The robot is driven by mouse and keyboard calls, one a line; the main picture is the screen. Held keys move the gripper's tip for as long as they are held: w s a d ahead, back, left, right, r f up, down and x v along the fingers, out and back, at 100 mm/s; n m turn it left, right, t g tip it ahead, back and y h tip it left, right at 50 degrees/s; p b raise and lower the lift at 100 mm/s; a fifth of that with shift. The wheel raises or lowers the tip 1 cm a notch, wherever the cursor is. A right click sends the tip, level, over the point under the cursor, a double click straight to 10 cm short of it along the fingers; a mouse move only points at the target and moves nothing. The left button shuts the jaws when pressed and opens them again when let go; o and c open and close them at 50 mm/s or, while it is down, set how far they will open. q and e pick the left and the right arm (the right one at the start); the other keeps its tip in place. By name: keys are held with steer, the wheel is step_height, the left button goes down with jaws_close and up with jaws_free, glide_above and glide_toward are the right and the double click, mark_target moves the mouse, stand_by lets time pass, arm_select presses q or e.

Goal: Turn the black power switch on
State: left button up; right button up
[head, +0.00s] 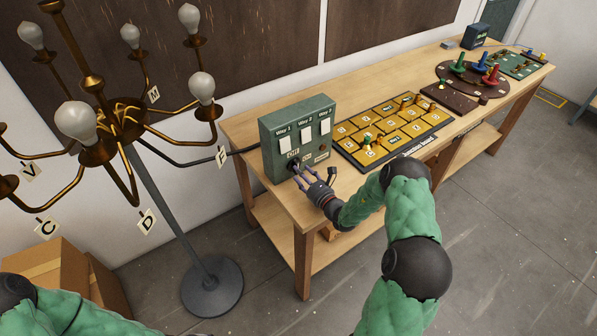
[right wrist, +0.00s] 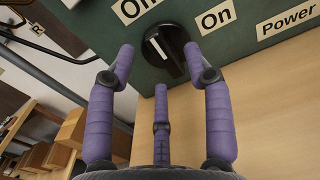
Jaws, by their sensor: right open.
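The black power switch (right wrist: 172,42) is a round knob with a white line, on the front of a green control box (head: 318,104). In the right wrist view the white line lies on its left part, on the side of the "Off" label (right wrist: 132,9); the "On" label (right wrist: 216,18) is to its right. My right gripper (head: 298,172) is open, its purple fingers spread in front of the knob, two at the sides and one below. I cannot tell whether any finger touches the knob. My left gripper is out of view.
The box stands on a wooden workbench (head: 245,128). Above the knob are white switches (head: 305,127) labelled as ways. A connection board (head: 388,112) lies right of the box. A brass chandelier (head: 122,118) on a stand is to the left.

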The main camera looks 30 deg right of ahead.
steer(key=shift+w+a, duration=0.1)
steer(key=shift+w, duration=1.05)
jaws_close()
